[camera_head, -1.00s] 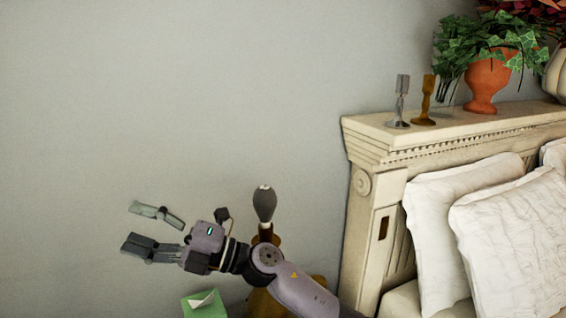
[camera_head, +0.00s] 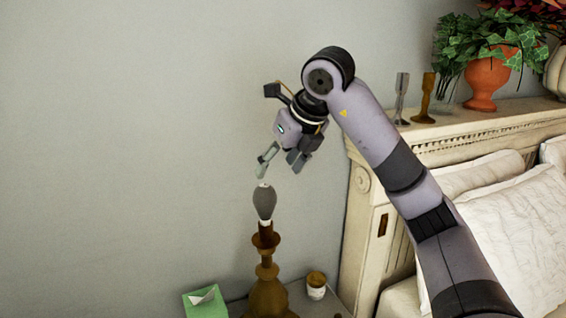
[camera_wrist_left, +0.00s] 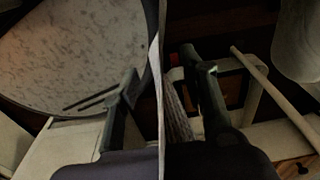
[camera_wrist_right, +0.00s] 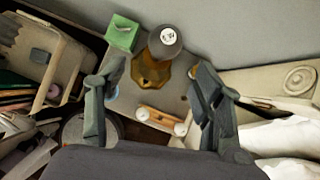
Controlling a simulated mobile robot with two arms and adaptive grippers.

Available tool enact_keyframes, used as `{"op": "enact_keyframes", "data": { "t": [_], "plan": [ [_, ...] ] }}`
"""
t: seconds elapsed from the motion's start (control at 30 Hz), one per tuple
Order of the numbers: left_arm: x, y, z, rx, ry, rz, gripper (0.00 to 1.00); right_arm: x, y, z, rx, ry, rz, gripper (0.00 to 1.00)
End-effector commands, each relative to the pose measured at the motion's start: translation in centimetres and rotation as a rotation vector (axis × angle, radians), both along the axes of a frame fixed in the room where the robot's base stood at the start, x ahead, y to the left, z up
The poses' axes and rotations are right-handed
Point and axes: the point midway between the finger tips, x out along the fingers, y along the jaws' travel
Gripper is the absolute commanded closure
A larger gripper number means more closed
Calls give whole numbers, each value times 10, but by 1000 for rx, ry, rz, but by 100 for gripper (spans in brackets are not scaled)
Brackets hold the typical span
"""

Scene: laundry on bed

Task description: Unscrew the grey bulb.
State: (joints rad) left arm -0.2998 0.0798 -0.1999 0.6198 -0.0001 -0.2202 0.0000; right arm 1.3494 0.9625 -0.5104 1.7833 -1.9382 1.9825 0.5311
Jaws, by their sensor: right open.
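The grey bulb (camera_head: 265,203) stands upright in the brown lamp base (camera_head: 267,270) in the head view. In the right wrist view the bulb (camera_wrist_right: 165,42) is seen from above, with the base (camera_wrist_right: 150,75) under it. My right gripper (camera_head: 277,170) is open and empty, pointing down just above and slightly right of the bulb. In the right wrist view its two fingers are spread wide, and the bulb lies beyond them, near the middle.
A green tissue box (camera_head: 205,302) stands left of the lamp and a small cup (camera_head: 316,285) right of it. The cream headboard (camera_head: 360,215) with candlesticks and a potted plant (camera_head: 487,80) is to the right. The wall behind is bare.

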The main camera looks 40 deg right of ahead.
Motion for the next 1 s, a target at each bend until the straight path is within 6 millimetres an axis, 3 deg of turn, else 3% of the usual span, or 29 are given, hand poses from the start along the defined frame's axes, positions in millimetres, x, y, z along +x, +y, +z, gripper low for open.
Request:
{"op": "enact_keyframes", "data": {
  "t": [0.13, 0.27, 1.0],
  "plan": [
    [0, 0, 1, 0, 0, 0, 60, -1, -8, -1, -17, 8, -29, 39],
    [0, 0, 3, 0, 0, 0, 60, 7, -8, -14, -17, 11, -27, 39],
    [0, 0, 31, 0, -1, 0, 60, 81, -10, -129, -13, 9, -24, 39]
  ]
}}
